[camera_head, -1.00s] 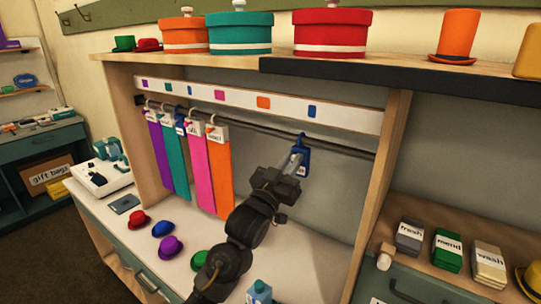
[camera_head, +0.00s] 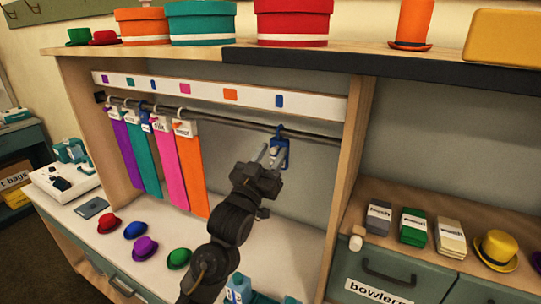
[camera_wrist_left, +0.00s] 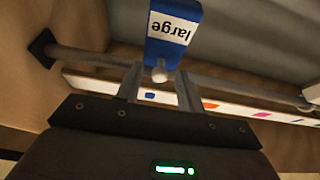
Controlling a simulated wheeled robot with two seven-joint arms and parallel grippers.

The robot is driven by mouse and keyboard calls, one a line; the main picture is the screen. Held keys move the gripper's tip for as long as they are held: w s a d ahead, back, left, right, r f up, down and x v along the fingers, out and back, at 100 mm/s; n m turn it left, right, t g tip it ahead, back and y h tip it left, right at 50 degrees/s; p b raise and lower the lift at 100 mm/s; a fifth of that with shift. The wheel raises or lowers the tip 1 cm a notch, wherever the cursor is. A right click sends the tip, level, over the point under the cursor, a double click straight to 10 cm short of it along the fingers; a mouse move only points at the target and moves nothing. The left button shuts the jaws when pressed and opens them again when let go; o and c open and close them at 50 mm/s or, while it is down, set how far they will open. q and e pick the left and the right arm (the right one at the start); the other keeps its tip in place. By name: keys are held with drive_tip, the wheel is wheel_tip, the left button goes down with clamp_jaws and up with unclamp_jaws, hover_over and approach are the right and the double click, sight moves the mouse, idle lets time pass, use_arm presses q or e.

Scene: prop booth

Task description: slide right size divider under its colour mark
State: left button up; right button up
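A blue divider (camera_head: 279,152) hangs from the dark rail (camera_head: 228,122), below the right-end blue mark (camera_head: 279,101) on the white strip. In the left wrist view the divider (camera_wrist_left: 172,30) reads "large" and has a pale knob. My left gripper (camera_head: 268,156) is just in front of it. Its two fingers (camera_wrist_left: 160,88) stand apart on either side of the knob, with gaps showing. Another blue divider (camera_head: 146,122) hangs among the ribbons at left, partly hidden; its label is unreadable. My right gripper is not in view.
Purple, teal, pink (camera_head: 170,165) and orange (camera_head: 190,170) ribbons hang at the left of the rail. Several small hats, including a blue one (camera_head: 136,230), lie on the counter below. A wooden upright (camera_head: 345,175) bounds the right. The rail between orange ribbon and gripper is clear.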

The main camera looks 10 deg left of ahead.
use_arm(q)
drive_tip(key=shift+s+a+f, duration=0.1)
drive_tip(key=shift+s+f, duration=0.05)
drive_tip(key=shift+s, duration=0.05)
drive_tip(key=b+v, duration=0.4)
drive_tip(key=v, duration=0.6)
drive_tip(key=shift+s, duration=0.15)
